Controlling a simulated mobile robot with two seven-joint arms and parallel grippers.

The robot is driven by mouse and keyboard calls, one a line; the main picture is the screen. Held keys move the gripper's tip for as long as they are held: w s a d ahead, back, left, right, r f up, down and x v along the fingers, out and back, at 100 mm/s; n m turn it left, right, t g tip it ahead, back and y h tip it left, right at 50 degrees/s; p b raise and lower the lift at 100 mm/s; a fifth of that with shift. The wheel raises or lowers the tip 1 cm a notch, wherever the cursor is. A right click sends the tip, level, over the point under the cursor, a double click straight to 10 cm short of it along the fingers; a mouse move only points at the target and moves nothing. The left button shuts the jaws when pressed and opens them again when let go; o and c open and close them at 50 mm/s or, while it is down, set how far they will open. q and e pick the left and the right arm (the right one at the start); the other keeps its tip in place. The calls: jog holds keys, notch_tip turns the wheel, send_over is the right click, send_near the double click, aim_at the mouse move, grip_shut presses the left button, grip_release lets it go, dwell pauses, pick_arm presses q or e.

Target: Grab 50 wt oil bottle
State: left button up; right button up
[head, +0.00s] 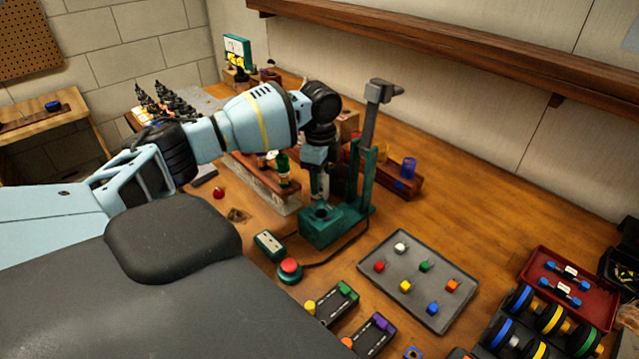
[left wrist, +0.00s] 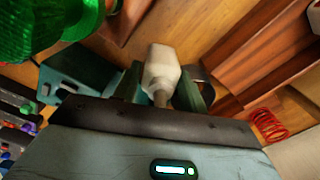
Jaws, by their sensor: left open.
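A small whitish bottle (left wrist: 162,70) with a narrow tip stands between the two fingers of my left gripper (left wrist: 162,92) in the left wrist view. Its label cannot be read, so I cannot tell whether it is the 50 wt oil. The fingers are open on either side of it. In the head view my left gripper (head: 318,183) points down behind the green press stand (head: 330,226), and the bottle is mostly hidden there. A green bottle (head: 283,168) stands to its left on the rack, and a large green shape (left wrist: 45,22) fills the wrist view's upper left corner.
The press's grey column (head: 371,125) rises close right of my gripper. Wooden racks (head: 262,178) flank it, with a blue cup (head: 407,168) at the right. The table's right rear is clear.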

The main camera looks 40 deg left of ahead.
pick_arm(q)
jog(key=shift+f, duration=0.25)
jog(key=shift+c, duration=0.4)
jog(key=c, duration=0.6)
jog(key=shift+o, duration=0.2)
jog(key=shift+r, duration=0.1)
notch_tip(320, 180, up, 10)
jog(key=shift+r, duration=0.1)
